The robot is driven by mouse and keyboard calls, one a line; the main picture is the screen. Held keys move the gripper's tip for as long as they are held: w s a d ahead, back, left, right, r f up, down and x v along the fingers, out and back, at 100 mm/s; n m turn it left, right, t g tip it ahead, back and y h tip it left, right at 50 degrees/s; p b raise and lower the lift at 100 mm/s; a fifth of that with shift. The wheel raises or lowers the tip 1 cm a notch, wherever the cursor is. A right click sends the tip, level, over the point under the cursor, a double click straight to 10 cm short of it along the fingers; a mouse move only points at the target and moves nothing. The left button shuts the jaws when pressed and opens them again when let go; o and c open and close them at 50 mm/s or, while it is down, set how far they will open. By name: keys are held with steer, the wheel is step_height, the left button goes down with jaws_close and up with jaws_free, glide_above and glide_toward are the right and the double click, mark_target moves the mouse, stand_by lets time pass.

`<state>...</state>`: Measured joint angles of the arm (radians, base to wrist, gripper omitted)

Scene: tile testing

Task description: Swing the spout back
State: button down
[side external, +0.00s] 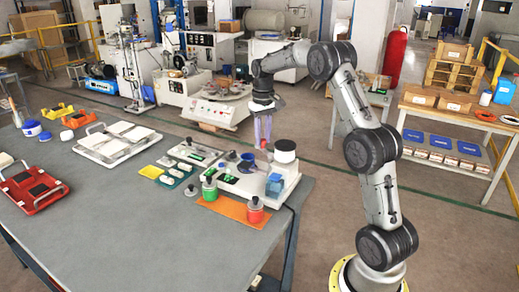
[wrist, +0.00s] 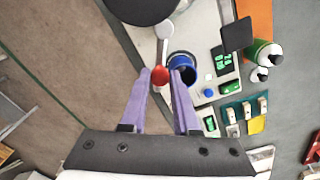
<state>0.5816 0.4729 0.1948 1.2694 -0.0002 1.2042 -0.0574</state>
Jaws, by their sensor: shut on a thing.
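A white bench instrument (side external: 281,185) stands near the right edge of the grey table. It bears a round container with a dark lid (side external: 285,145), which shows as a dark disc (wrist: 140,8) in the wrist view. From beside the disc a thin pale spout (wrist: 163,48) runs to a red knob (wrist: 160,76). My gripper (wrist: 161,73) has its purple fingers shut on this red knob; my gripper (side external: 262,146) points down over the instrument in the side view. A blue cup (wrist: 185,66) stands just right of the fingertips in the wrist view, its mouth partly hidden by one finger.
Green-lit displays (wrist: 221,60) and a dark square plate (wrist: 237,35) are close to the cup. Bottles stand on an orange mat (side external: 230,207). A small teal tray (side external: 174,180), a white tray (side external: 90,150) and a red carrier (side external: 33,205) lie farther left. The table's front middle is clear.

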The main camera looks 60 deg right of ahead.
steer(key=shift+s+d, duration=0.45)
steer(key=shift+d, duration=0.1)
steer(key=shift+s+d, duration=0.1)
steer(key=shift+s, duration=0.1)
steer(key=shift+s+d, duration=0.3)
steer(key=shift+s, duration=0.15)
stand_by(0.4)
steer(key=shift+s+d, duration=0.3)
steer(key=shift+s, duration=0.25)
steer(key=shift+s, duration=0.7)
